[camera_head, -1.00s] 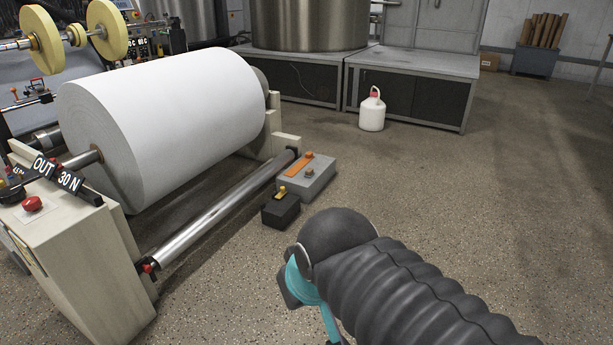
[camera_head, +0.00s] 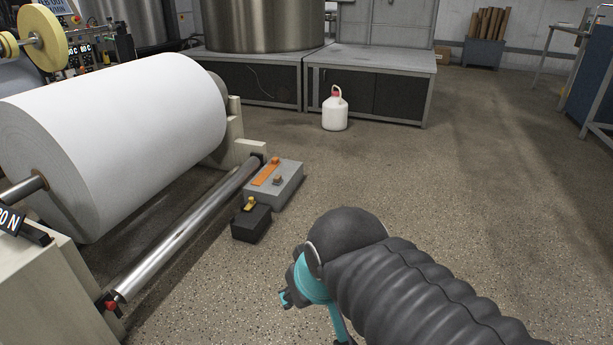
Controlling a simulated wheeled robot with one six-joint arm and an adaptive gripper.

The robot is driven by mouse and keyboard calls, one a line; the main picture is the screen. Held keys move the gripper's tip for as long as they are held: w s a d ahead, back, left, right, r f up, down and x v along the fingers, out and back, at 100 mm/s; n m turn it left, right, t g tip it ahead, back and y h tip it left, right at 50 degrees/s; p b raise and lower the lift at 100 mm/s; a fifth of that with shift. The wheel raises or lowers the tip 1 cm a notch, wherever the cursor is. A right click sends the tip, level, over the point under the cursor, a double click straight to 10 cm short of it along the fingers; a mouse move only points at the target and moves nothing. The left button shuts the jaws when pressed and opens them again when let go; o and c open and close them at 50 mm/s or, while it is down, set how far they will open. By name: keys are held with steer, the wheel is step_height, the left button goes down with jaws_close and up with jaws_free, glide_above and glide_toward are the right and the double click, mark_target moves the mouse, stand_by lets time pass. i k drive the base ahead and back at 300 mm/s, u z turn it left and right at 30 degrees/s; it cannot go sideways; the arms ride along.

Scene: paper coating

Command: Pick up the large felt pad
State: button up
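I cannot make out a large felt pad in this view. My arm, in a dark ribbed sleeve with teal parts at its bend, reaches in from the lower right over bare floor. My gripper's fingers do not show, so I cannot see whether they hold anything.
A big white paper roll (camera_head: 120,135) sits on a stand at the left, with a shiny metal roller (camera_head: 185,232) low beside it. A grey box (camera_head: 274,184) and a black box (camera_head: 251,224) are on the floor. A white jug (camera_head: 335,112) stands farther back.

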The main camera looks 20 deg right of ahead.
mark_target(278, 179)
steer(key=z, duration=1)
steer(key=i, duration=1.05)
steer(key=z, duration=0.8)
steer(key=i, duration=1.75)
steer(key=u, duration=1.1)
steer(key=i, duration=0.8)
steer(key=u, duration=0.55)
